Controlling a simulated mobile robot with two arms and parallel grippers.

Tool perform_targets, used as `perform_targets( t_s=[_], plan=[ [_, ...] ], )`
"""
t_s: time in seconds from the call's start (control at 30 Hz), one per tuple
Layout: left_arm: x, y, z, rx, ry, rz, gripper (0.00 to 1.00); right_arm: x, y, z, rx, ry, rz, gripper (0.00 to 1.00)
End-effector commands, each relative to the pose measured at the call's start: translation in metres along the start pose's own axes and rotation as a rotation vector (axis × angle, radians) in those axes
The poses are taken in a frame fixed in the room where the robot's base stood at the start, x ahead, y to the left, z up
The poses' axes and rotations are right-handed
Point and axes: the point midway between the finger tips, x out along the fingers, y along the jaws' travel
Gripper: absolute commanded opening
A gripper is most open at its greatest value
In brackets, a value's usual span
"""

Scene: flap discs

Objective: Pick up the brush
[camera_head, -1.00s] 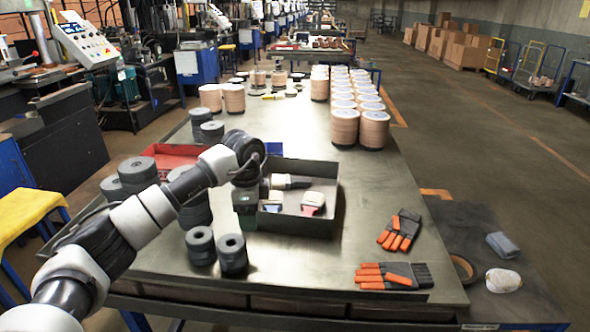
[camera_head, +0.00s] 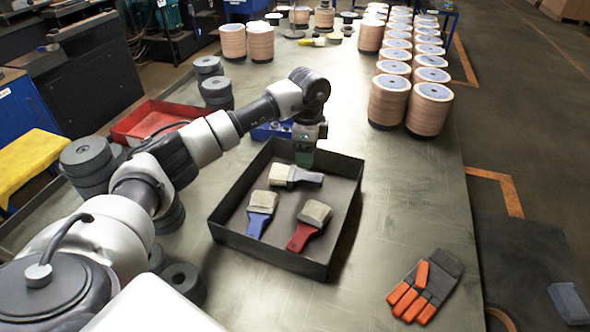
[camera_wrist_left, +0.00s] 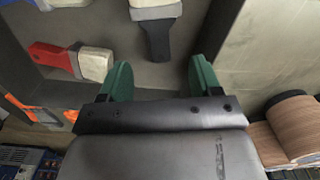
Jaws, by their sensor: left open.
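Three brushes lie in a dark open tray (camera_head: 225,235). One has a dark handle and pale bristles (camera_head: 296,175), one a blue handle (camera_head: 262,212) and one a red handle (camera_head: 309,224). My left gripper (camera_head: 304,158) hangs over the tray's far side, just behind the dark-handled brush. In the left wrist view its two green fingers (camera_wrist_left: 160,78) are apart with nothing between them. The dark-handled brush (camera_wrist_left: 156,30) lies just beyond the fingertips, and the red-handled brush (camera_wrist_left: 70,60) is to the left. My right gripper is not in view.
Stacks of wood-coloured discs (camera_head: 388,102) stand at the back right. Grey disc stacks (camera_head: 88,165) and a red tray (camera_head: 148,119) are on the left, near my arm. Orange-and-grey gloves (camera_head: 425,290) lie at the front right. The table right of the tray is mostly clear.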

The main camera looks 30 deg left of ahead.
Motion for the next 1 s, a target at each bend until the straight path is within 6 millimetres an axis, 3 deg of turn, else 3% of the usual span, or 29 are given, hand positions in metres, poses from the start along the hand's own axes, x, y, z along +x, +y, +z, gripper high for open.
perform_targets(
  t_s=[0.1,0.37,0.6,0.9,1.0],
  plan=[
    [0.018,0.0,0.0,-0.002,-0.001,0.003,0.64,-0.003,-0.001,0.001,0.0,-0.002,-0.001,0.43],
    [0.04,0.0,0.0,0.0,-0.001,0.002,0.64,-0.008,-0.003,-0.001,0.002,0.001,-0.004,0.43],
    [0.074,0.0,-0.001,-0.001,0.0,0.0,0.64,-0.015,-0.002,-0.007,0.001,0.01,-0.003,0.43],
    [0.082,0.0,-0.001,0.0,0.001,-0.002,0.64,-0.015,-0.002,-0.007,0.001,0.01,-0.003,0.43],
    [0.082,0.0,-0.001,0.0,0.001,-0.002,0.52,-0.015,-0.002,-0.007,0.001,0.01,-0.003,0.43]
  ],
)
